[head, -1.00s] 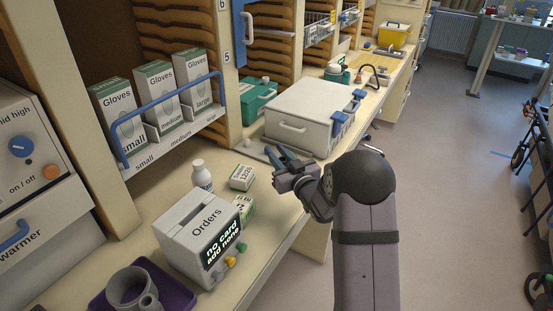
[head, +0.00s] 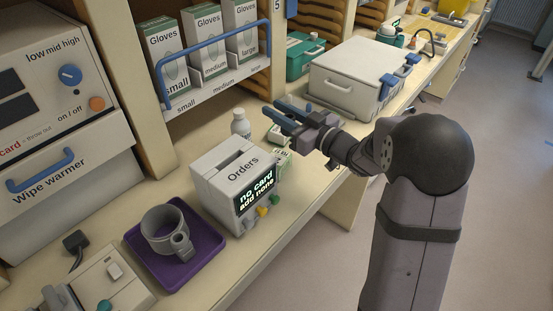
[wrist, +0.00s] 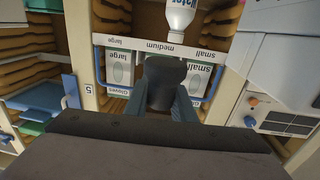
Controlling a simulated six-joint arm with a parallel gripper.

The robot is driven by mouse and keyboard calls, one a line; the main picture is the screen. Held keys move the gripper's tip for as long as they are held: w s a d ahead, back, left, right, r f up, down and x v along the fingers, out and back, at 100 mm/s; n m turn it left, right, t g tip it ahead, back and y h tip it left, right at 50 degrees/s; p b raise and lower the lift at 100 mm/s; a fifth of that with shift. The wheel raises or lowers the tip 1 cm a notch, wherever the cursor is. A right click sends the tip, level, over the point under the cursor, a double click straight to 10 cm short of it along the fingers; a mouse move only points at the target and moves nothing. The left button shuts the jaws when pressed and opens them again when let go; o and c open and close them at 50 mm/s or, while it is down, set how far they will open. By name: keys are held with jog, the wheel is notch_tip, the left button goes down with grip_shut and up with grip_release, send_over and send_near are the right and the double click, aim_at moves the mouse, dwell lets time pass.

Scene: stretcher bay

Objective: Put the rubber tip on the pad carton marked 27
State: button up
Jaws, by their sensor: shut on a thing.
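My gripper (head: 281,112) is shut on the dark grey rubber tip (wrist: 166,82), which shows between the blue-grey fingers in the wrist view. In the head view the fingers hide most of the tip. Two small white and green pad cartons stand on the counter close to my gripper: a far one (head: 274,136), partly covered by my fingers, and a near one (head: 283,163), beside the Orders box and partly hidden. Their numbers are not readable now, so I cannot tell which is 27. The tip is apart from both cartons.
A white bottle (head: 240,124) stands left of the cartons, and the Orders box (head: 222,165) stands in front. A large white case (head: 345,88) is to the right. Glove boxes (head: 208,42) stand behind a blue rail. A purple tray (head: 152,252) holds a grey ring-shaped part.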

jog(key=shift+n+g+y, duration=0.4)
jog(key=shift+y, duration=0.1)
jog(key=shift+s+a+f+p, duration=0.2)
jog(key=shift+f, duration=1.5)
jog(key=shift+s+a+f+p, duration=0.2)
jog(key=shift+f, duration=1.55)
jog(key=shift+s+a+f+p, duration=0.2)
jog(key=shift+f, duration=1.5)
jog(key=shift+f, duration=0.2)
jog(key=o, duration=1)
jog(key=shift+r, duration=0.2)
jog(key=b+v, duration=0.3)
jog(key=v, duration=0.7)
jog(key=shift+s+d, duration=0.15)
jog(key=shift+d, duration=0.05)
jog(key=shift+v, duration=0.8)
